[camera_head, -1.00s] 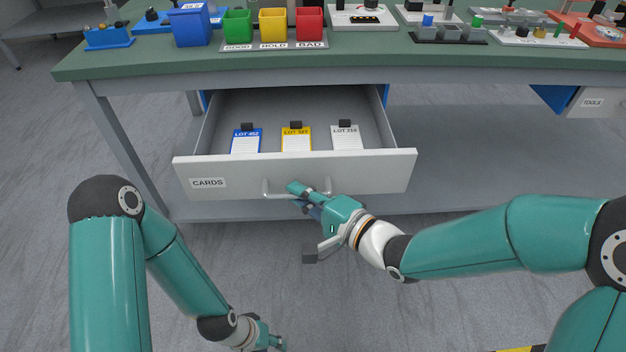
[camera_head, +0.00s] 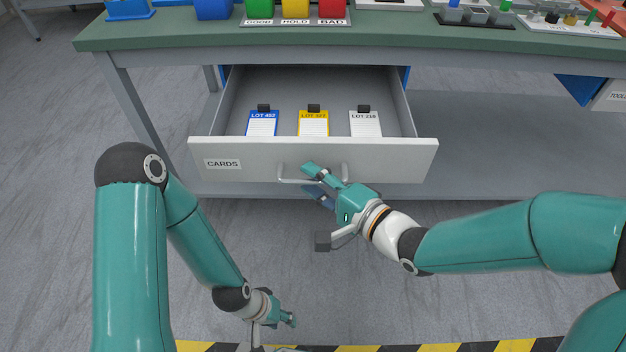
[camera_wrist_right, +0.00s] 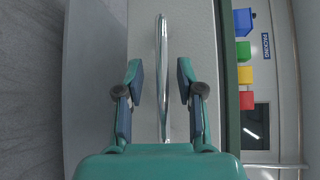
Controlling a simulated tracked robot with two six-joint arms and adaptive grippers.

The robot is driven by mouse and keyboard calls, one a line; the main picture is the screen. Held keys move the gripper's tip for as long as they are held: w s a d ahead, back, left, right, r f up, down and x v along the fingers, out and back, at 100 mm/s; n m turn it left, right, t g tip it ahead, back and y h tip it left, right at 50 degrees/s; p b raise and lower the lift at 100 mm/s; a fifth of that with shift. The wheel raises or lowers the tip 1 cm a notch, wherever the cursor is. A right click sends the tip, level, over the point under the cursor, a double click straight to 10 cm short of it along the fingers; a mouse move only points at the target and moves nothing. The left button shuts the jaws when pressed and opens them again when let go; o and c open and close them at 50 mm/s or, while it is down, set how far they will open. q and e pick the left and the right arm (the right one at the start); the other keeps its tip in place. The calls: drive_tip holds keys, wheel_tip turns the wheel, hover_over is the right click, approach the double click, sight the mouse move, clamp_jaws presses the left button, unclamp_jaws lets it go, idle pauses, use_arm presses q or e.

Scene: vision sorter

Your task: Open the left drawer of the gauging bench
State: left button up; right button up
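The left drawer (camera_head: 200,150), labelled CARDS, stands pulled out from under the gauging bench (camera_head: 300,42). Three cards with dark clips lie inside: blue (camera_head: 262,122), yellow (camera_head: 313,122) and white (camera_head: 365,122). My right gripper (camera_head: 310,180) is at the drawer's bar handle (camera_head: 290,181). In the right wrist view the handle (camera_wrist_right: 162,60) runs between the two spread fingers (camera_wrist_right: 160,78), with a gap on each side. My left gripper (camera_head: 290,320) hangs low in front of the bench, away from the drawer; its finger opening is unclear.
Blue, green (camera_head: 259,8), yellow (camera_head: 295,8) and red (camera_head: 332,8) bins stand on the bench top, with trays and fixtures to the right. A drawer labelled TOOLS (camera_head: 612,95) shows at the right. Bare floor lies before the bench, with striped floor tape (camera_head: 360,348) at the bottom.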

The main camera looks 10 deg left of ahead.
drive_tip(key=f+v, duration=0.1)
drive_tip(key=v, duration=0.6)
drive_tip(key=shift+s+d+r, duration=0.15)
drive_tip(key=shift+d+r, duration=0.05)
drive_tip(key=shift+r, duration=0.25)
